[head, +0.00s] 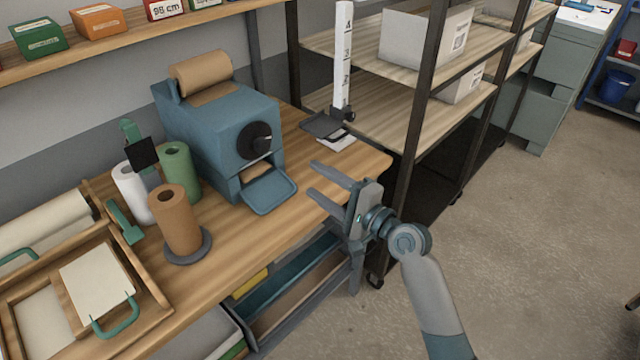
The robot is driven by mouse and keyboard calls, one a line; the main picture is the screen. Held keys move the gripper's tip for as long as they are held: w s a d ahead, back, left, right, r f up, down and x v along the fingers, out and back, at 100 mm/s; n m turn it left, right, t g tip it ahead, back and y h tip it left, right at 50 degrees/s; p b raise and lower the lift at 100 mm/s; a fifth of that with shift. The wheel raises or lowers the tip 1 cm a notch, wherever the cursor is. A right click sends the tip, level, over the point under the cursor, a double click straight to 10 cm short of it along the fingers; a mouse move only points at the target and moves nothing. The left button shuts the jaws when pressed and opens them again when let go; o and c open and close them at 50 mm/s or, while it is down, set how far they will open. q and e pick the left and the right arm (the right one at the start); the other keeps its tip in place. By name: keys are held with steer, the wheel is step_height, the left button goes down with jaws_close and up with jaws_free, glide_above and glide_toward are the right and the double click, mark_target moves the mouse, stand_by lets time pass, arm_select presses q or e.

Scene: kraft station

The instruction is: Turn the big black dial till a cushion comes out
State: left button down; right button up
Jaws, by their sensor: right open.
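The big black dial (255,142) is on the right-hand face of a blue machine (205,125) on the wooden bench. A brown paper roll (201,70) sits on top of the machine. A blue outlet tray (268,192) sticks out below the dial, and it looks empty. No cushion shows. My right gripper (312,180) is open and empty, to the right of the dial and tray and apart from both. Its fingers point left toward the machine. My left gripper is not in view.
A numbered white post (342,60) on a dark base stands behind my right gripper at the bench's right end. Brown (176,220), green and white rolls stand left of the machine. A dark-framed shelf (425,90) with boxes is at the right.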

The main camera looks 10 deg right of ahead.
steer(key=n+b, duration=0.1)
steer(key=n, duration=0.5)
steer(key=n+b, duration=0.2)
steer(key=n, duration=0.5)
steer(key=n+b, duration=0.1)
steer(key=n, duration=0.6)
steer(key=shift+w+a+b, duration=0.25)
steer(key=shift+w+b, duration=0.05)
steer(key=shift+b, duration=0.1)
steer(key=shift+w, duration=0.1)
steer(key=p, duration=0.4)
glide_toward(265, 148)
steer(key=x, duration=0.9)
steer(key=shift+f, duration=0.1)
steer(key=c, duration=1)
